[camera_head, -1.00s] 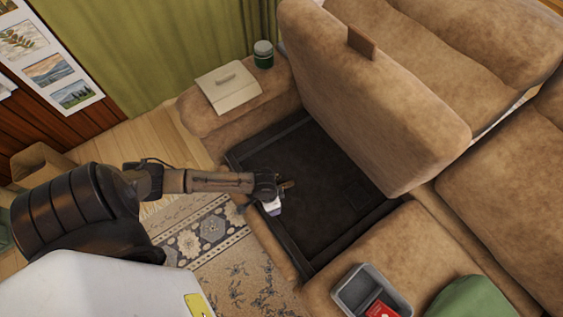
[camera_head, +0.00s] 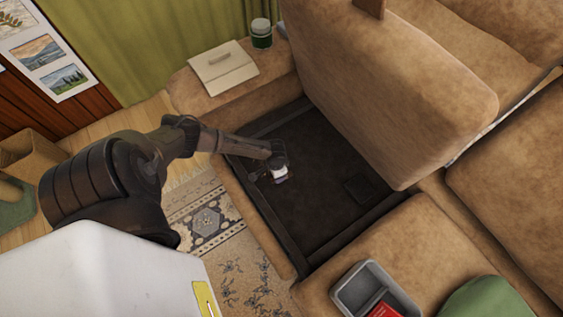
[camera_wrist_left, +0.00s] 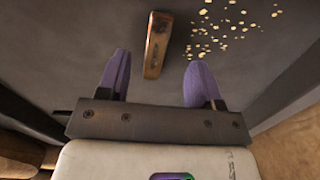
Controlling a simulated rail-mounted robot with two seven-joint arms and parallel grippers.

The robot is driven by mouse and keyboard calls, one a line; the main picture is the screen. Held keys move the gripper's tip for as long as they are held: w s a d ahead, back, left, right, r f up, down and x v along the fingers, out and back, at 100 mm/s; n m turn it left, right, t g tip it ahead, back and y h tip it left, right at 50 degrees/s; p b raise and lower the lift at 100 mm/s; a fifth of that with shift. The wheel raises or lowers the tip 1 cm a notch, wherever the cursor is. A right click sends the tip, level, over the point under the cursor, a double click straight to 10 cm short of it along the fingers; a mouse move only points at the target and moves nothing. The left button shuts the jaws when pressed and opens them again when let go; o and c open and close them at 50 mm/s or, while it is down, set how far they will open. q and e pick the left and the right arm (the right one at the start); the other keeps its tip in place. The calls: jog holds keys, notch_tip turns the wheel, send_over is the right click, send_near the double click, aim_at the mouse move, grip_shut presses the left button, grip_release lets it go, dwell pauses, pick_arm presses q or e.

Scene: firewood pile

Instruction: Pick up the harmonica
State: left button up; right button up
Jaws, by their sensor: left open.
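The harmonica (camera_wrist_left: 157,45) is a small, worn brown-orange bar lying on the dark floor of the open sofa compartment (camera_head: 325,180). In the left wrist view it lies ahead of and between my left gripper's two purple fingers, apart from them. My left gripper (camera_wrist_left: 157,80) is open and empty. In the head view my left gripper (camera_head: 280,178) reaches down into the left part of the compartment. The harmonica cannot be made out in the head view, where the gripper and wrist seem to cover it. My right gripper is not in view.
Gold crumbs or flakes (camera_wrist_left: 225,25) lie right of the harmonica. The raised seat cushion (camera_head: 400,90) stands behind the compartment. A grey bin (camera_head: 345,295) with a red item sits on the near seat. A notebook (camera_head: 222,68) and green jar (camera_head: 261,35) sit on the armrest.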

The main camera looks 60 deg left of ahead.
pick_arm(q)
jog(key=shift+d+f+b, duration=0.15)
jog(key=shift+f+b, duration=2)
jog(key=shift+f, duration=0.55)
jog(key=c, duration=1)
jog(key=shift+r, duration=0.15)
